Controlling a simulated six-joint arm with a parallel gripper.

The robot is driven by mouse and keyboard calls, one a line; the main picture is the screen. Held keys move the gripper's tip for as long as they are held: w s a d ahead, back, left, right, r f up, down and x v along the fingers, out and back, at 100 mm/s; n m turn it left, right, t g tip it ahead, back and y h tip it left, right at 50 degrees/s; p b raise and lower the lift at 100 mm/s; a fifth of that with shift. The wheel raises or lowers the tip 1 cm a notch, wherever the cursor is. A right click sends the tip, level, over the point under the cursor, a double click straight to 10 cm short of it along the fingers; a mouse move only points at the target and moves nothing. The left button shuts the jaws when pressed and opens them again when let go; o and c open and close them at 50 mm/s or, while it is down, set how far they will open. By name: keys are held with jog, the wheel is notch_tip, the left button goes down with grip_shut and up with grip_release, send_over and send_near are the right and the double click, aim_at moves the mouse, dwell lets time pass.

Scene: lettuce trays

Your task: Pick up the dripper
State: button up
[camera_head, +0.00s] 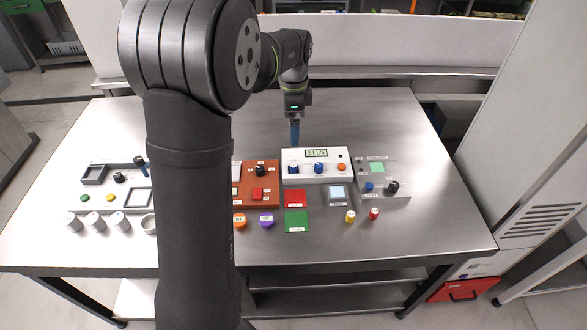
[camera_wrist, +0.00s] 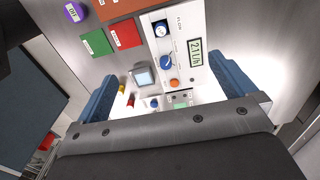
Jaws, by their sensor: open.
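No object is clearly marked as the dripper, and I cannot tell which one it is. Two small items stand at the front right of the table, one yellow (camera_head: 350,216) and one red (camera_head: 374,214). My gripper (camera_head: 295,134) is above the back of the table, behind the white panel, pointing down. In the wrist view its two blue fingers (camera_wrist: 160,76) are wide apart with nothing held between them. The white panel (camera_head: 328,178) has a digital display, knobs and an orange button, and in the wrist view it (camera_wrist: 183,42) lies between and beyond the fingers.
A grey panel (camera_head: 395,174) stands right of the white one, and a brown panel (camera_head: 270,184) left. Red (camera_head: 295,198) and green (camera_head: 297,222) squares, a purple disc (camera_head: 266,220) and a small grey screen box (camera_head: 337,195) lie in front. The table's back right is clear.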

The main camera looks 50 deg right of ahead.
jog(key=shift+r, duration=0.75)
jog(key=c, duration=1.1)
